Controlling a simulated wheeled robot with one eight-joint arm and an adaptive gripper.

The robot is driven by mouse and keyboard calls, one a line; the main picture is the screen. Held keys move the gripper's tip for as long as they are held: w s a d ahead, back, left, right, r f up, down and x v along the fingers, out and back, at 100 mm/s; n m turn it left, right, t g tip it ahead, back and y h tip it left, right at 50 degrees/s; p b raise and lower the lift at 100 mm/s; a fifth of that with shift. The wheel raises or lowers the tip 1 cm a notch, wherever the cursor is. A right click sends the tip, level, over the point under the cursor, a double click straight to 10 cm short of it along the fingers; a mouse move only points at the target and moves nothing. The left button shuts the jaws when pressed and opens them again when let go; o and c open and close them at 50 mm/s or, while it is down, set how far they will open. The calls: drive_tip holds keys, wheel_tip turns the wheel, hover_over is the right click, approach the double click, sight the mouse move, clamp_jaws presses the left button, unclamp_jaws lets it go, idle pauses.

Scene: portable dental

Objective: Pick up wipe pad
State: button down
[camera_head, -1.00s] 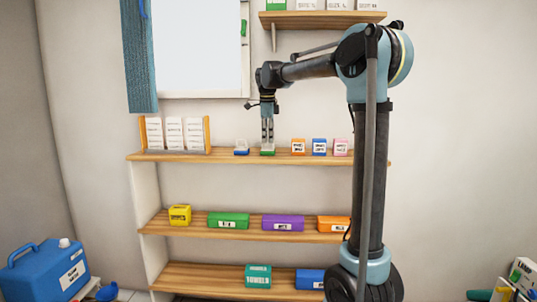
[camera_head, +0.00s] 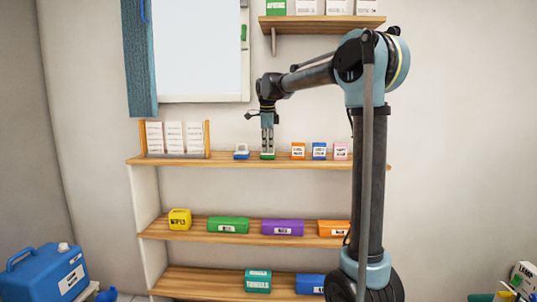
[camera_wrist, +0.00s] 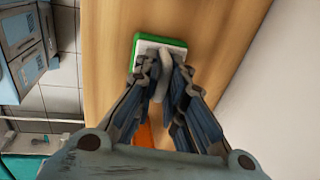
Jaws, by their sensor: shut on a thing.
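The wipe pad (camera_head: 268,156) has a green base and stands on the top board of the low shelf unit. In the wrist view the pad (camera_wrist: 160,39) shows its green rim and a pale grey grip on top. My gripper (camera_head: 267,149) points straight down over it. In the wrist view my gripper's fingers (camera_wrist: 162,66) are shut on the grey grip, one on each side. The fingers hide part of the pad. I cannot see a gap between pad and board.
A blue and white item (camera_head: 241,152) stands close left of the pad. Small orange (camera_head: 298,151), blue (camera_head: 319,151) and pink (camera_head: 341,151) boxes stand to the right. A wooden-ended rack (camera_head: 207,140) is farther left. The wall is close behind.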

wheel_tip(320, 180, up, 10)
idle(0.6)
idle(0.7)
